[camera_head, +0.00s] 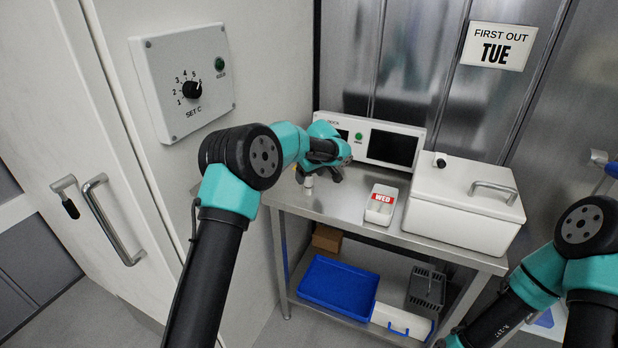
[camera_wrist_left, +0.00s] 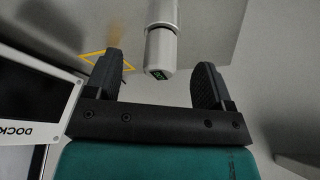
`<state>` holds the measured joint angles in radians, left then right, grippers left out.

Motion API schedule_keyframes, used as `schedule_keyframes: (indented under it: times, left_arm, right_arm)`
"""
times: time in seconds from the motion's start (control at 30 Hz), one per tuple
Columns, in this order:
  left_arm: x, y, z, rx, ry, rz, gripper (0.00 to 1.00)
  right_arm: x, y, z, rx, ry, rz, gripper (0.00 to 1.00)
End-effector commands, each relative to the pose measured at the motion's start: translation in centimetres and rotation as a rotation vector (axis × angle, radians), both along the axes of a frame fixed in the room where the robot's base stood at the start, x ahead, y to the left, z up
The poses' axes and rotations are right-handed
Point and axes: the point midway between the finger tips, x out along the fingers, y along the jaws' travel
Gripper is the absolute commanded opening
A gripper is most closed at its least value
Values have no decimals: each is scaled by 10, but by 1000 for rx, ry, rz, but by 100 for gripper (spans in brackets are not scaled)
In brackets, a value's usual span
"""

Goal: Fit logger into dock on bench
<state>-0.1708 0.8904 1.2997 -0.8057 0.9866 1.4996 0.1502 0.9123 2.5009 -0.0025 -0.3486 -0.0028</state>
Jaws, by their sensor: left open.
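The logger appears to be the small pale cylinder (camera_head: 308,183) at the left end of the steel bench (camera_head: 340,203). In the left wrist view this cylinder (camera_wrist_left: 161,50) has a small dark green display at its near end. My left gripper (camera_head: 325,176) is open beside it; in the wrist view its fingertips (camera_wrist_left: 157,80) stand apart on either side of that end, with gaps visible. The dock (camera_head: 424,135) is a white unit with dark screens and a green button at the back of the bench; its lettered edge (camera_wrist_left: 20,132) shows in the wrist view. My right gripper is out of frame.
A yellow outline (camera_wrist_left: 92,57) marks the surface. A blue tray (camera_head: 335,288) and grey basket (camera_head: 426,288) are on the lower shelf. A wall panel with a dial (camera_head: 183,80) is left.

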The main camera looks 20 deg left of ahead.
Motion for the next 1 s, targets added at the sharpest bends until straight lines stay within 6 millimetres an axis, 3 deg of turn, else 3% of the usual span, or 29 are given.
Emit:
schedule_keyframes:
  times: [0.7,1.0]
  left_arm:
    - [-9,-12,42,-1,-1,0,76]
    - [-11,-13,46,0,0,0,76]
  right_arm:
    - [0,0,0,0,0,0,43]
    - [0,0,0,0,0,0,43]
